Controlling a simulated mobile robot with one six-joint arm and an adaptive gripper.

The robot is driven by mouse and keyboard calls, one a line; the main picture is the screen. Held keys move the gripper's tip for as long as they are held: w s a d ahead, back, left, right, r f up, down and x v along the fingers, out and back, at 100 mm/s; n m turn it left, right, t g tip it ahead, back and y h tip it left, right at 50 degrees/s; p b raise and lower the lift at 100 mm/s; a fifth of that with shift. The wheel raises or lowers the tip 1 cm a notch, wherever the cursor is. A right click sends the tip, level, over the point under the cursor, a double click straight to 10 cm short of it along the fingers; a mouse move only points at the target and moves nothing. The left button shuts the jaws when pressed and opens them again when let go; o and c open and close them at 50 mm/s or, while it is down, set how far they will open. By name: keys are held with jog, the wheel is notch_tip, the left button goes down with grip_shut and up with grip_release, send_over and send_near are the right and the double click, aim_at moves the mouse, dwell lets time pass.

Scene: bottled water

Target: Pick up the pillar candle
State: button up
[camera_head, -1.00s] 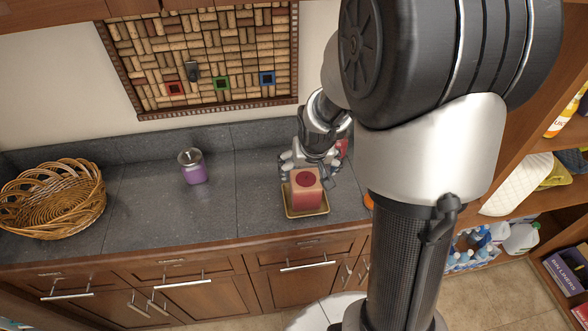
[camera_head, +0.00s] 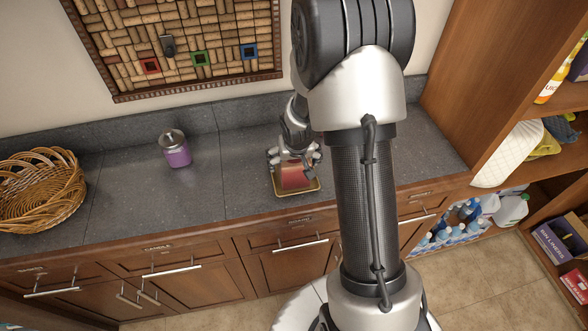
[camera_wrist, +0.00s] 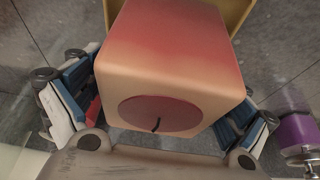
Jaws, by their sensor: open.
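The pillar candle (camera_head: 297,177) is a squarish red and cream block on a gold tray (camera_head: 316,186) on the dark counter. In the wrist view the candle (camera_wrist: 170,65) fills the middle, its round dark red top patch and black wick towards me. My gripper (camera_head: 293,158) is at the candle's top in the head view. In the wrist view my gripper (camera_wrist: 160,108) is open, with one blue-padded finger on each side of the candle. I cannot tell whether either finger touches it. Part of the gold tray (camera_wrist: 236,12) shows behind the candle.
A purple jar with a metal lid (camera_head: 176,150) stands left on the counter; its edge also shows in the wrist view (camera_wrist: 298,130). A wicker basket (camera_head: 40,190) is at the far left. A cork board (camera_head: 190,45) hangs behind. The counter between jar and tray is clear.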

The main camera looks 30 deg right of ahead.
jog(key=shift+c, duration=0.2)
jog(key=c, duration=1.6)
